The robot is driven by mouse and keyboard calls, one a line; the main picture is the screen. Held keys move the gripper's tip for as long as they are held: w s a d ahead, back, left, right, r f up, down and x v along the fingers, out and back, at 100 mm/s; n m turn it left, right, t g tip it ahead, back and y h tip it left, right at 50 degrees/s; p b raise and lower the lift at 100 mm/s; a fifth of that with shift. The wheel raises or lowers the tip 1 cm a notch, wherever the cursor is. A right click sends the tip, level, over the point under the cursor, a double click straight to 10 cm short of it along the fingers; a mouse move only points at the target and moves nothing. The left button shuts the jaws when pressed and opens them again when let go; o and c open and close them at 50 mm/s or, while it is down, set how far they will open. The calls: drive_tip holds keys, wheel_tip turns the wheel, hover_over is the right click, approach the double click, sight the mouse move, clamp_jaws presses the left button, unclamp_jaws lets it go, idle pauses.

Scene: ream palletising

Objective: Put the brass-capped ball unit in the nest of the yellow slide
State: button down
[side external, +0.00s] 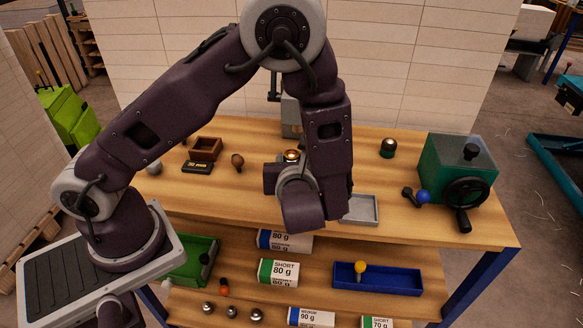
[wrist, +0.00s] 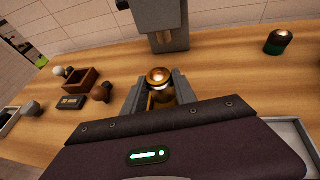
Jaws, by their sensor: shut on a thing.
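The brass-capped ball unit (wrist: 158,75) is between the two grey fingers of my gripper (wrist: 159,86), cap upward. In the side external view its brass cap (side external: 291,155) shows just above my gripper (side external: 284,172), over the middle of the bench. My gripper is shut on it; the fingers and wrist hide its lower part. I cannot make out a yellow slide or its nest for certain. A yellow-knobbed piece (side external: 360,267) stands at the blue tray on the lower shelf.
A grey upright fixture (wrist: 168,25) stands just behind the unit. A green-and-brass capped piece (side external: 388,148) and a green box with a handwheel (side external: 457,173) are to the right. A wooden box (side external: 206,147) is left; a grey tray (side external: 361,209) lies at the front.

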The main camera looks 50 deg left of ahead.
drive_tip(key=shift+f, duration=0.9)
drive_tip(key=shift+f, duration=0.1)
drive_tip(key=c, duration=1)
unclamp_jaws()
